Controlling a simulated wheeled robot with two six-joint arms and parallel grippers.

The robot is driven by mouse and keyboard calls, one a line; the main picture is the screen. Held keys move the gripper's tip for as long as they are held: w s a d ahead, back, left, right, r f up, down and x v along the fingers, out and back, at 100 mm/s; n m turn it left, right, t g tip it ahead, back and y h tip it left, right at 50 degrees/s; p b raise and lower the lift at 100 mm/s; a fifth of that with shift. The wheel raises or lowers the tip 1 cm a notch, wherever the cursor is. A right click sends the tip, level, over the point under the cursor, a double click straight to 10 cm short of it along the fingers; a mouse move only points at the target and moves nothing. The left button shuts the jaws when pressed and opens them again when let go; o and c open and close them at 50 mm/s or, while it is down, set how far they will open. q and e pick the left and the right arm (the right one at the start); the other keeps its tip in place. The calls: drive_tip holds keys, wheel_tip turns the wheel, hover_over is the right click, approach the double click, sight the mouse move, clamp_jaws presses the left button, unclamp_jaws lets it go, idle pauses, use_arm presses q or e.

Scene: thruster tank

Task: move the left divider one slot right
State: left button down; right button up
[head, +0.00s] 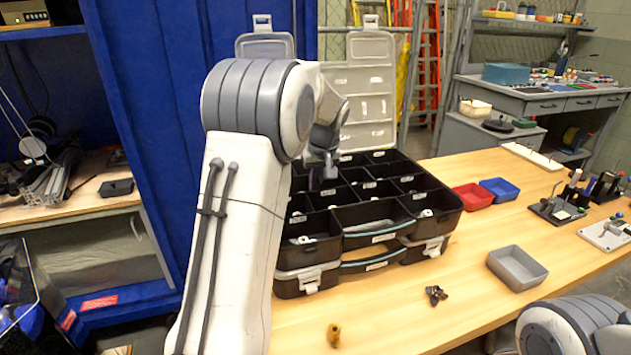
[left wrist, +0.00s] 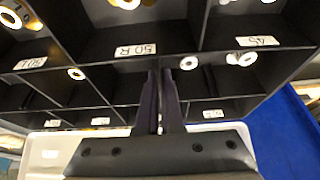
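A black organizer case (head: 437,198) stands open on the wooden table, its inside split into compartments by thin black dividers. In the head view my left arm hides its left part, so I cannot pick out the left divider there. My left gripper (head: 329,172) points down into the case. In the left wrist view, my left gripper (left wrist: 162,88) has its two dark fingers close together among the black walls (left wrist: 95,47), by a label reading 50 R. I cannot tell whether a divider is between them. My right gripper is out of view.
Clear lids (head: 362,80) stand raised behind the case. Red (head: 472,197) and blue (head: 499,189) bins are right of it. A grey bin (head: 517,268), a dark small part (head: 436,295) and a brass piece (head: 333,335) lie nearer. Pale ring-shaped parts (left wrist: 188,63) sit in compartments.

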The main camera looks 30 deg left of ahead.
use_arm(q)
drive_tip(key=shift+f, duration=0.15)
drive_tip(key=shift+f+b, duration=0.4)
drive_tip(key=shift+f, duration=0.1)
idle(0.3)
drive_tip(key=c, duration=1)
unclamp_jaws()
